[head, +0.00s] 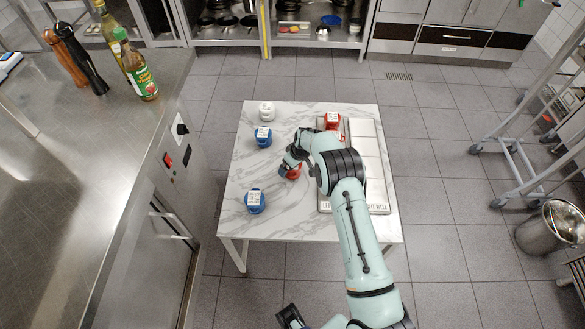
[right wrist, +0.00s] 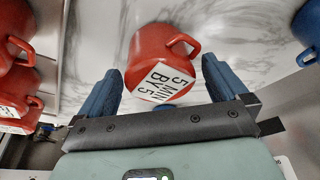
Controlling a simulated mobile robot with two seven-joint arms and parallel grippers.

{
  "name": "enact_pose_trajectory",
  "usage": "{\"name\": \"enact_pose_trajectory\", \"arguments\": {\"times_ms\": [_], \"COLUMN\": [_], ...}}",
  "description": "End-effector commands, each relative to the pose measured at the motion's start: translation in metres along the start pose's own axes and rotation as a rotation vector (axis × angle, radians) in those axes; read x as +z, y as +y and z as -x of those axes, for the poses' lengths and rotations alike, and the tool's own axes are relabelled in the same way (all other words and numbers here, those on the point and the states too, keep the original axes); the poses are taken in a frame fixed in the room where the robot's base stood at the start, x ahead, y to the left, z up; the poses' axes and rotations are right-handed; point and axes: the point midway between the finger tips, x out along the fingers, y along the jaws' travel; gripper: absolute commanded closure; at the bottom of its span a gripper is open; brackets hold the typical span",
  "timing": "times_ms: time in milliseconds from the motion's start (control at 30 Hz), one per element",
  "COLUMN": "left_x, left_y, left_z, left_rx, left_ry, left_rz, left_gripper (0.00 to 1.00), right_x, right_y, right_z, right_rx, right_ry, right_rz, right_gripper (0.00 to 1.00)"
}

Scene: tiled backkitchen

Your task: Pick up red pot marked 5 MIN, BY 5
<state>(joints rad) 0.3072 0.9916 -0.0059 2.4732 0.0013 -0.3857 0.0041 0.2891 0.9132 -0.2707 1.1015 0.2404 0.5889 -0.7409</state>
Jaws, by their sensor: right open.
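The red pot marked 5 MIN, BY 5 (right wrist: 152,48) lies between the two blue fingers of my right gripper (right wrist: 162,70) in the right wrist view, its label toward the camera and its handle to the right. Gaps show on both sides, so the fingers do not grip it. In the head view this red pot (head: 294,172) is on the marble table, partly hidden by my right gripper (head: 288,163). A dark gripper part at the bottom edge appears to be my left gripper (head: 290,317); its jaws cannot be made out.
Blue pots (head: 264,141) (head: 255,207) and a white pot (head: 267,114) stand on the table's left side. A metal tray (head: 371,160) on the right has red pots (head: 332,119) at its far left. A steel counter (head: 90,170) with bottles is at left.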

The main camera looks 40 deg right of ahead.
Motion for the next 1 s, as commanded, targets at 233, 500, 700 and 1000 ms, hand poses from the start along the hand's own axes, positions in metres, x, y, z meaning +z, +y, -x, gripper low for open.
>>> {"name": "enact_pose_trajectory", "arguments": {"times_ms": [233, 500, 700, 1000], "left_x": [0.000, 0.000, 0.000, 0.000], "left_y": [0.000, 0.000, 0.000, 0.000], "left_z": [0.000, 0.000, 0.000, 0.000], "left_rx": [0.000, 0.000, 0.000, 0.000], "left_ry": [0.000, 0.000, 0.000, 0.000], "left_rz": [0.000, 0.000, 0.000, 0.000], "left_gripper": [0.00, 0.00, 0.00, 0.00], "right_x": [-0.001, -0.001, -0.002, -0.003], "right_y": [0.000, 0.000, 0.000, 0.000], "right_z": [-0.023, -0.023, -0.022, -0.018], "right_rx": [0.000, 0.000, 0.001, 0.001], "right_ry": [0.001, 0.001, 0.003, 0.003], "right_rz": [0.000, 0.000, 0.001, 0.001], "right_gripper": [0.00, 0.20, 0.62, 0.63]}}
